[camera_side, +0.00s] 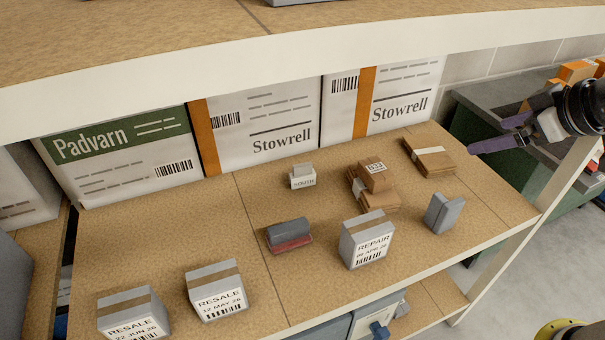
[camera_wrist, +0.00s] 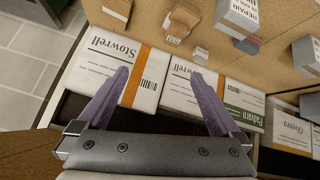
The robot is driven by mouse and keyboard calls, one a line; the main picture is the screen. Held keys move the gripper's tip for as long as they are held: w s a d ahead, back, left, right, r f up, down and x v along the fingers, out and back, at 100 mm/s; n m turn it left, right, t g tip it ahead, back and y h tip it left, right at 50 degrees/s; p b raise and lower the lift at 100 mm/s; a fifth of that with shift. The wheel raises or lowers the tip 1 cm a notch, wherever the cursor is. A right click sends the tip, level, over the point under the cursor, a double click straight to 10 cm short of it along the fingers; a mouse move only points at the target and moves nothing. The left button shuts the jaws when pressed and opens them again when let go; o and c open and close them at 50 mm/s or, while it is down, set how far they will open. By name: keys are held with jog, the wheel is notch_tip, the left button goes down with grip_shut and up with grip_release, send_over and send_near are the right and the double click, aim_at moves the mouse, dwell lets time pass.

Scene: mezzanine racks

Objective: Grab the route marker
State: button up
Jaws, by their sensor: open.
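A small pale block with a white label reading "SOUTH" (camera_side: 302,181), which looks like the route marker, stands on the shelf board near the back, in front of the Stowrell boxes. In the wrist view a small grey-white piece (camera_wrist: 200,55) near the shelf's back edge appears to be the same block. My gripper (camera_side: 488,135) is at the upper right in the side view, well apart from the marker. Its purple fingers are spread and empty. In the wrist view my gripper (camera_wrist: 158,73) shows over the Stowrell boxes.
Cartons stand behind: Padvarn (camera_side: 120,155) and Stowrell (camera_side: 262,125). Brown packets (camera_side: 372,188), a REPAIR box (camera_side: 367,240), a grey block (camera_side: 443,213), a grey-and-red item (camera_side: 288,235) and RESALE boxes (camera_side: 216,290) occupy the shelf. An upper shelf (camera_side: 200,65) overhangs the back.

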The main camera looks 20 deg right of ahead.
jog(key=w+a+f+n+t+y, duration=0.1)
jog(key=w+a+n+y, duration=0.15)
jog(key=w+a, duration=0.5)
jog(key=w+a+f+n+y, duration=0.25)
jog(key=w+a, duration=0.25)
jog(key=a, duration=0.5)
jog(key=w+a+f+n+g+y, duration=0.15)
jog(key=a+f, duration=0.25)
jog(key=a, duration=0.5)
jog(key=w+a+f+n+g+y, duration=0.1)
jog(key=a+f+n+y, duration=0.15)
jog(key=a+f, duration=0.45)
jog(key=m+h, duration=0.9)
jog(key=m, duration=0.2)
send_near(303, 171)
jog(key=w+f, duration=0.2)
jog(key=shift+w+a+f+g, duration=0.2)
jog(key=shift+w+f+g, duration=0.05)
jog(key=shift+w, duration=0.15)
jog(key=shift+d+f+m, duration=0.25)
jog(key=shift+m, duration=0.15)
jog(key=shift+w+d+f, duration=0.1)
jog(key=shift+f, duration=0.2)
jog(key=shift+x, duration=3.4)
jog(key=shift+f, duration=0.1)
